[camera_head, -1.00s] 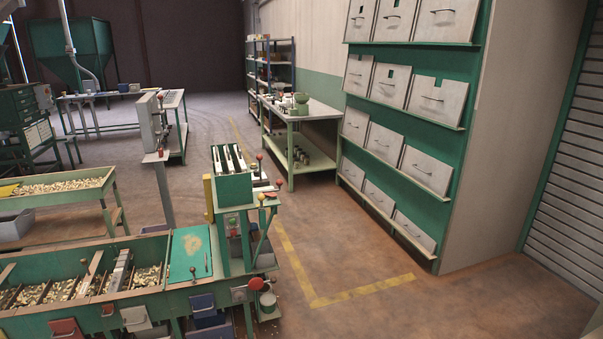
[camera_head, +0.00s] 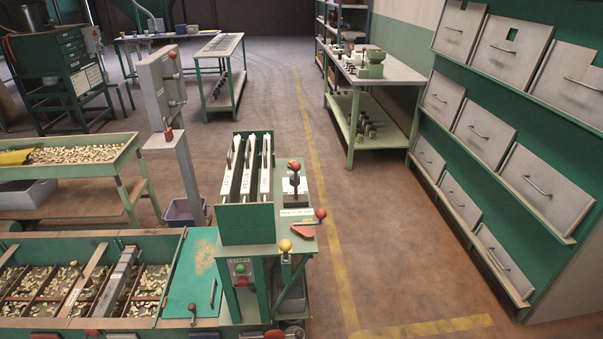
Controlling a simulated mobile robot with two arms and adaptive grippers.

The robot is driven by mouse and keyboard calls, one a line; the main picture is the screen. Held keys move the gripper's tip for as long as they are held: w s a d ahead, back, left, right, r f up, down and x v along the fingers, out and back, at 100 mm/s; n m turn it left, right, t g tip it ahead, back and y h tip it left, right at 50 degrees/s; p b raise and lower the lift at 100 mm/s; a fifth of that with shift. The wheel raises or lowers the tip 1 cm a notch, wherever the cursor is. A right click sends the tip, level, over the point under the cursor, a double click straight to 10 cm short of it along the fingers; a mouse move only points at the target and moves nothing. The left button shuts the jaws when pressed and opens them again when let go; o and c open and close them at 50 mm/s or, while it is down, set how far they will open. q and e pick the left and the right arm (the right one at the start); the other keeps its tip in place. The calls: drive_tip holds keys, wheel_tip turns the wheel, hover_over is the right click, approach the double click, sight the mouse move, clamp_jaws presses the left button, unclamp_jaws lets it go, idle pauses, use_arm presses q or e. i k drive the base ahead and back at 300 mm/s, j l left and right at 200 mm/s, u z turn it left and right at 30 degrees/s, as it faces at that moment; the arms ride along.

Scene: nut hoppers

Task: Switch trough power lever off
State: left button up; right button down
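The nut trough (camera_head: 75,240) is at the lower left, with nuts in its divided bays. Several levers show near its right end, and I cannot tell which is the trough power lever. A red-knobbed lever (camera_head: 275,334) sits at the trough's front right corner, cut by the bottom edge. On the green stand (camera_head: 246,222) are an upright red-ball lever (camera_head: 294,166), a second red-knobbed lever (camera_head: 320,213) and a yellow-knobbed lever (camera_head: 285,245). Labels are too small to read surely. Neither gripper is in view.
A grey post with a switch box (camera_head: 160,90) stands behind the trough. A nut table (camera_head: 75,154) is at the left. A green bin rack (camera_head: 500,150) lines the right, with a work table (camera_head: 372,75) behind. The floor between, with a yellow line (camera_head: 340,270), is clear.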

sight(302, 228)
drive_tip(key=i+l+u, duration=0.25)
drive_tip(key=i+u, duration=0.2)
drive_tip(key=i+l+u, duration=0.4)
drive_tip(key=i+l, duration=0.05)
drive_tip(key=i, duration=0.1)
